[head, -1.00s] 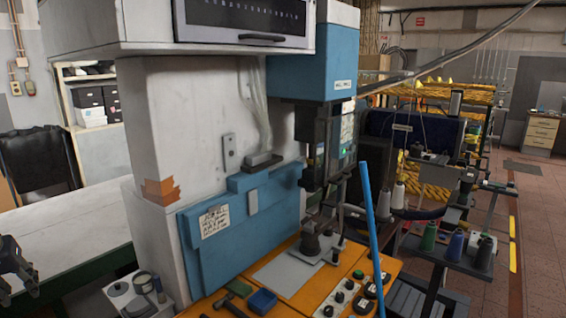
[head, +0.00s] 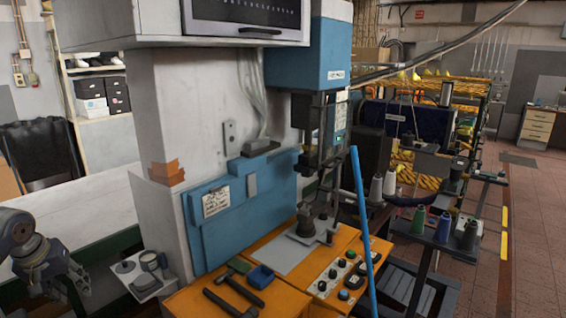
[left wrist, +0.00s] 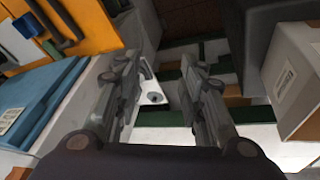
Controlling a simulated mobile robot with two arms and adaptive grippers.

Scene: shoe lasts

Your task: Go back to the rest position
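My left gripper (head: 76,292) is at the lower left of the head view, beside the orange bench and the white table. In the left wrist view my left gripper (left wrist: 160,62) has its two fingers spread apart with nothing between them. Beyond the fingers there is a small white stand and dark floor. My right gripper is in neither view. No shoe last can be made out in a gripper.
The white and blue press machine (head: 245,205) stands over an orange bench (head: 205,303) with hammers (head: 232,303) and a blue tray (head: 261,277). A small white stand (head: 146,281) is close to my left arm. A blue pole (head: 361,215) rises at the front. Open floor lies right.

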